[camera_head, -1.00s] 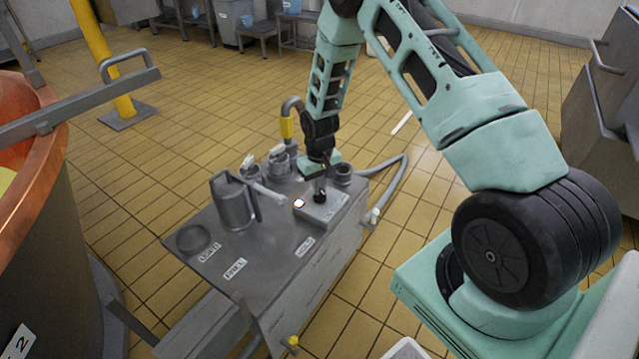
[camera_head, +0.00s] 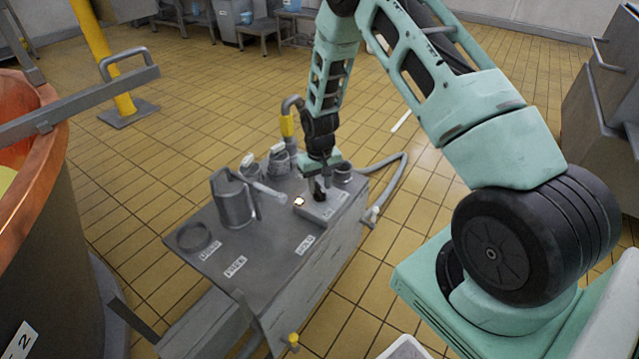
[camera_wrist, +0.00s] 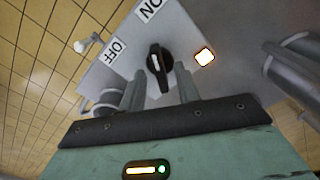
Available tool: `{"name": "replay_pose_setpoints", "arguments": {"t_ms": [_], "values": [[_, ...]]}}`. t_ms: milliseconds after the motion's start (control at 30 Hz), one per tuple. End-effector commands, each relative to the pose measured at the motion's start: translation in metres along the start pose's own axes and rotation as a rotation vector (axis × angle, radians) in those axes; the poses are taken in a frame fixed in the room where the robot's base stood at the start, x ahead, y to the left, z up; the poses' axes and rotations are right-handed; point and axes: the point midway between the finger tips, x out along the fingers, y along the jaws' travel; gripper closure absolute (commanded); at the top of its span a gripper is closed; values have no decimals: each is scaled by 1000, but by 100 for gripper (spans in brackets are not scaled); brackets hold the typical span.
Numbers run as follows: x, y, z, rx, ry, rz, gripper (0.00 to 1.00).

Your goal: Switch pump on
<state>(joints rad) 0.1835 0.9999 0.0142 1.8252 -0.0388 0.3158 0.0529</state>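The pump's control box (camera_head: 335,207) is on the grey metal unit. It carries a black rotary knob (camera_wrist: 159,68) with a white mark, an OFF label (camera_wrist: 114,51) and an ON label (camera_wrist: 150,9). In the wrist view the white mark points up, roughly toward ON. A square lamp (camera_wrist: 204,57) beside the knob glows; it also shows in the head view (camera_head: 299,201). My gripper (camera_wrist: 160,68) is open, its two grey fingers on either side of the knob with visible gaps. In the head view my gripper (camera_head: 319,190) hides most of the knob.
A metal jug (camera_head: 233,203) and a dark ring (camera_head: 194,238) sit left on the unit's top (camera_head: 250,255). Capped pipe fittings (camera_head: 278,158) and a grey hose (camera_head: 392,178) are behind and right. A copper vat (camera_head: 45,165) stands far left. Tiled floor beyond is open.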

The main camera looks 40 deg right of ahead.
Motion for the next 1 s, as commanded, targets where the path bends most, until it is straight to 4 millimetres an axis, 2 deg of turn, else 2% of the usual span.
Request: {"name": "replay_pose_setpoints", "arguments": {"t_ms": [167, 333, 800, 1000], "values": [[-2, 0, 0, -1, 0, 0, 67], [-20, 0, -1, -1, 2, 0, 67], [-128, 0, -1, 0, 4, 0, 67], [-160, 0, 0, 0, 2, 0, 67]]}}
